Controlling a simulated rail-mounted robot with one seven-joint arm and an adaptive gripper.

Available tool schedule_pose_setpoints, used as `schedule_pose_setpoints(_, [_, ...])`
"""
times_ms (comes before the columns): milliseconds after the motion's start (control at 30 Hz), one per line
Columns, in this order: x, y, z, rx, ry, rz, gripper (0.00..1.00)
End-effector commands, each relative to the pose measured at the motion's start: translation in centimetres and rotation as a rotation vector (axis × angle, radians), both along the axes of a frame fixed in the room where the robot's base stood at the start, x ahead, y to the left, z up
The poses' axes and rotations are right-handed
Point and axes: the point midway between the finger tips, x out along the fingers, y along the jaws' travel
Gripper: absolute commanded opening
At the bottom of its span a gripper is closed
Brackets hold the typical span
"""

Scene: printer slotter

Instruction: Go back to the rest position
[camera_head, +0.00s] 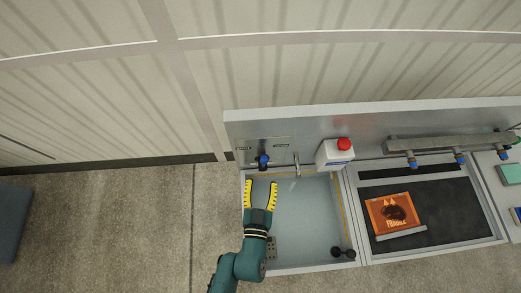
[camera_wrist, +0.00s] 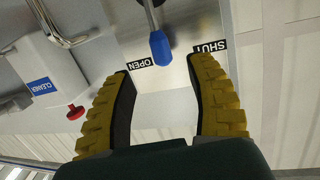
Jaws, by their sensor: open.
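My gripper (camera_head: 261,195) is open and empty, with two yellow ribbed fingers that stand wide apart. In the head view it hangs over the left part of the grey tray bay, near the back panel. In the wrist view my gripper (camera_wrist: 165,95) points at a blue-tipped lever (camera_wrist: 160,47), which lies beyond and between the fingertips, apart from them. The same blue lever (camera_head: 262,161) shows in the head view just past the fingers. Labels reading OPEN (camera_wrist: 138,63) and SHUT (camera_wrist: 209,46) sit on the panel beside the lever.
A white box marked CLEANER with a red button (camera_head: 344,144) stands right of the lever. A metal tap (camera_head: 297,165) sits between them. An orange printed sheet (camera_head: 393,212) lies on the dark bed at right. A black knobbed part (camera_head: 343,253) is at the bay's front right.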

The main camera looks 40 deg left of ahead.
Motion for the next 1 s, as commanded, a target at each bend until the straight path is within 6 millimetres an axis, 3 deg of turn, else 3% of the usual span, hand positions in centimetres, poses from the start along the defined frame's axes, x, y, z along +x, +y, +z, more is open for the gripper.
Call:
schedule_pose_setpoints(200, [-2.3,-1.3,0.4,0.002,-0.001,-0.001,0.56])
schedule_pose_setpoints(800, [-2.4,-1.3,0.4,0.002,-0.001,0.0,0.56])
schedule_pose_setpoints(867, [-1.6,-1.8,2.0,0.007,-0.017,-0.02,0.56])
schedule_pose_setpoints(933, [0.8,-2.2,4.9,0.024,-0.067,-0.049,0.56])
schedule_pose_setpoints(1000, [3.7,-2.6,9.3,0.05,-0.147,-0.08,0.56])
